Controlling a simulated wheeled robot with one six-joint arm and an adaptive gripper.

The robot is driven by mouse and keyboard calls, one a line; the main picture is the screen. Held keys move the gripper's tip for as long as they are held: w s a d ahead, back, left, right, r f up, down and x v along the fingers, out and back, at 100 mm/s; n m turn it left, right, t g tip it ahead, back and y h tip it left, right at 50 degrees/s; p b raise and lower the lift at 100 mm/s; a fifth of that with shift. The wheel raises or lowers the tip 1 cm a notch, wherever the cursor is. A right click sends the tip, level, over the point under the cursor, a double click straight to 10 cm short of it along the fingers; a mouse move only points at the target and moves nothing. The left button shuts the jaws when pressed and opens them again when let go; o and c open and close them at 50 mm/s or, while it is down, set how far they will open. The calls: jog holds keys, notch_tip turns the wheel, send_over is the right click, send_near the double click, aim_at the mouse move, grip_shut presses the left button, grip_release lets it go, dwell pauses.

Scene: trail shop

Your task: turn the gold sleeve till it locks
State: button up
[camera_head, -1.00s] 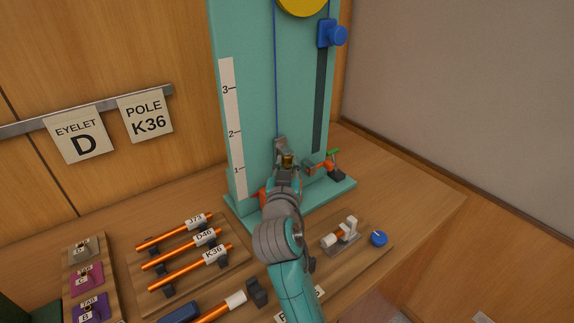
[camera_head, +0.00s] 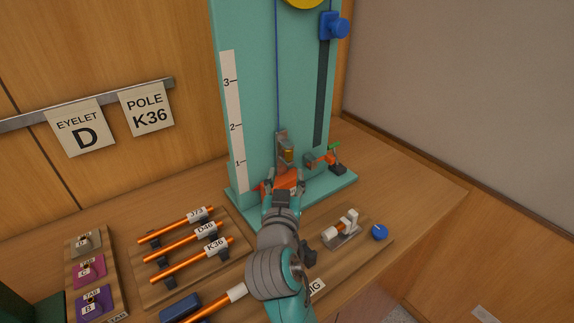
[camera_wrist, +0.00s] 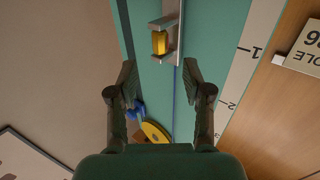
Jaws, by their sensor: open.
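The gold sleeve (camera_head: 288,156) sits in a grey metal bracket (camera_head: 281,137) on the front of the teal upright board (camera_head: 262,90). In the wrist view the gold sleeve (camera_wrist: 160,42) shows between the bracket's two ledges, beyond my fingertips. My gripper (camera_head: 283,186) is below the sleeve and in front of the board's lower part. In the wrist view my gripper (camera_wrist: 160,80) has its fingers wide apart, with nothing between them. It is not touching the sleeve. The lock marks on the sleeve are too small to make out.
An orange clamp with a green handle (camera_head: 325,160) stands just right of the bracket. A blue knob (camera_head: 337,27) sits higher on the board. Orange poles (camera_head: 185,242) lie on a rack at left. A small grey fixture (camera_head: 341,229) and blue knob (camera_head: 379,232) are at right.

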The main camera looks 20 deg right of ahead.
jog(key=shift+v, duration=2.25)
